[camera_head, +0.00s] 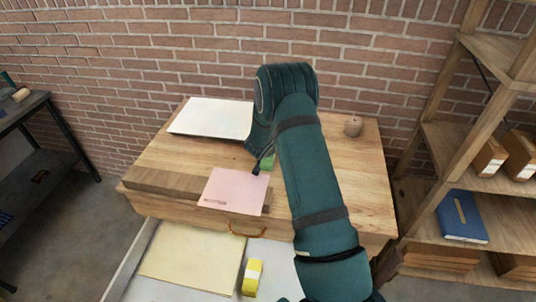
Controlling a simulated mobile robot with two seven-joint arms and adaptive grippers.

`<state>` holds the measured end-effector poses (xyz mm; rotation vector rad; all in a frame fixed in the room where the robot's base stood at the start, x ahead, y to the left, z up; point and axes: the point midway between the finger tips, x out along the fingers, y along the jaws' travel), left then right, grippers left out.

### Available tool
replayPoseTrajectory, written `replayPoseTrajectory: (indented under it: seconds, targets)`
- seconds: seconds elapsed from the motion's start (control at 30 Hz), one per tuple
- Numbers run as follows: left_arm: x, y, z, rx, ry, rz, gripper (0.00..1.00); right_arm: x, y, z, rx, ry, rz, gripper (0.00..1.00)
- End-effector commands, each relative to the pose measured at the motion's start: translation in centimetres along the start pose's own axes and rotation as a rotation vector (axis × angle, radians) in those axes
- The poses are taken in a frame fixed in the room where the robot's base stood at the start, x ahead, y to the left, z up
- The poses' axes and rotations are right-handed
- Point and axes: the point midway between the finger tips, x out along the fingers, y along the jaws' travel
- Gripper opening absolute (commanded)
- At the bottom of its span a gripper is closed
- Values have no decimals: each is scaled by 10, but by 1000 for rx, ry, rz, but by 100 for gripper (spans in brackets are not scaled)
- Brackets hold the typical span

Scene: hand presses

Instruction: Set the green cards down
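A small green patch (267,163), likely the green cards, shows at the left edge of my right arm, over the wooden table (345,170). Most of it is hidden by the arm. My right gripper (260,161) points down beside the green patch. Only a dark finger part shows, so I cannot tell whether it is shut on the cards or whether they touch the table. My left gripper is not in view.
A white sheet or board (212,118) lies at the table's back left. A pink card (234,190) lies at the front. A small round brown object (353,126) sits at the back right. Below are a cream sheet (190,260) and a yellow block (252,277). A shelf (455,140) stands right.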

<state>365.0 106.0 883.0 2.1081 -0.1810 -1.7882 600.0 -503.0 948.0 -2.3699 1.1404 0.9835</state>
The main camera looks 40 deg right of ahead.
Motion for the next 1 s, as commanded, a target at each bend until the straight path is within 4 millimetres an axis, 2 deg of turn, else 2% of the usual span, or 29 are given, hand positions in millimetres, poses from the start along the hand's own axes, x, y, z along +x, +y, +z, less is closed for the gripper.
replayPoseTrajectory:
  seconds: [0.1,0.37,0.5,0.6,0.87,1.0]
  targets:
    - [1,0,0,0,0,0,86,10,0,0,0,0,0,89]
    - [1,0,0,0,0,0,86,11,0,0,0,0,-1,88]
    - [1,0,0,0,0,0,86,11,0,0,0,0,-1,39]
    - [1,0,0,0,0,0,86,11,0,0,0,0,-1,10]
    - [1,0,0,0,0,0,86,10,0,-2,0,3,-1,10]
    - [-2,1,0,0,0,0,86,2,-1,-10,0,5,-2,10]
